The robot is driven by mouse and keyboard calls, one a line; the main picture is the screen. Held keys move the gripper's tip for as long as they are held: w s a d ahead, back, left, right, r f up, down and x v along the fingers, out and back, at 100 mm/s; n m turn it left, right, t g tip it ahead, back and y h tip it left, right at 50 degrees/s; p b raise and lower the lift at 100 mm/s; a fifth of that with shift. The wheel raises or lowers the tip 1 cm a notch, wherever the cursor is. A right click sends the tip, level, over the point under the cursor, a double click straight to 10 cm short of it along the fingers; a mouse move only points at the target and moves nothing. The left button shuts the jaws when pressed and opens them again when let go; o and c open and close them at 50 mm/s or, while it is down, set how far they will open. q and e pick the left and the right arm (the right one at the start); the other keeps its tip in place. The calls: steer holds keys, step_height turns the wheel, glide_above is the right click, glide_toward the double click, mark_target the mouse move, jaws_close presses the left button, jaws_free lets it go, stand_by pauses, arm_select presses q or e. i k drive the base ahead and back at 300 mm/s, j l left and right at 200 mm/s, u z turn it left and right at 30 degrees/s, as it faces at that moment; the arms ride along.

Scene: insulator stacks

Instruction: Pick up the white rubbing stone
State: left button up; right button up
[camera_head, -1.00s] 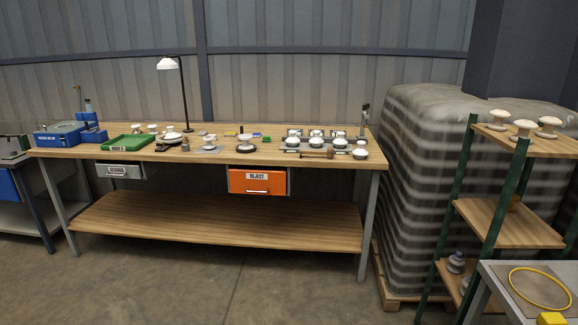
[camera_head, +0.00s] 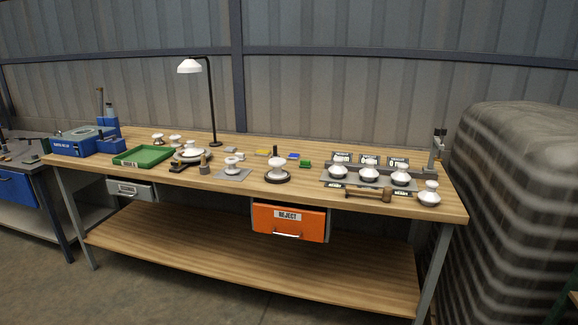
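Several small coloured blocks lie along the back of the wooden workbench (camera_head: 240,199). A small pale block (camera_head: 231,149) lies left of a yellow one (camera_head: 263,152) and may be the white rubbing stone, but it is too small to be sure. A blue block (camera_head: 294,156) and a green block (camera_head: 305,164) lie further right. Neither of my grippers is in view.
White insulators stand in a grey rack (camera_head: 355,181) on the right, with a mallet (camera_head: 368,194) in front. A green tray (camera_head: 143,156), blue box (camera_head: 75,142) and lamp (camera_head: 190,66) are left. An orange reject drawer (camera_head: 289,221) hangs below. A wrapped pallet stack (camera_head: 520,200) stands right.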

mark_target(241, 157)
steer(key=i+l+u, duration=0.3)
steer(key=i, duration=0.15)
steer(key=i+l+u, duration=0.2)
steer(key=i+u, duration=0.15)
steer(key=i, duration=0.1)
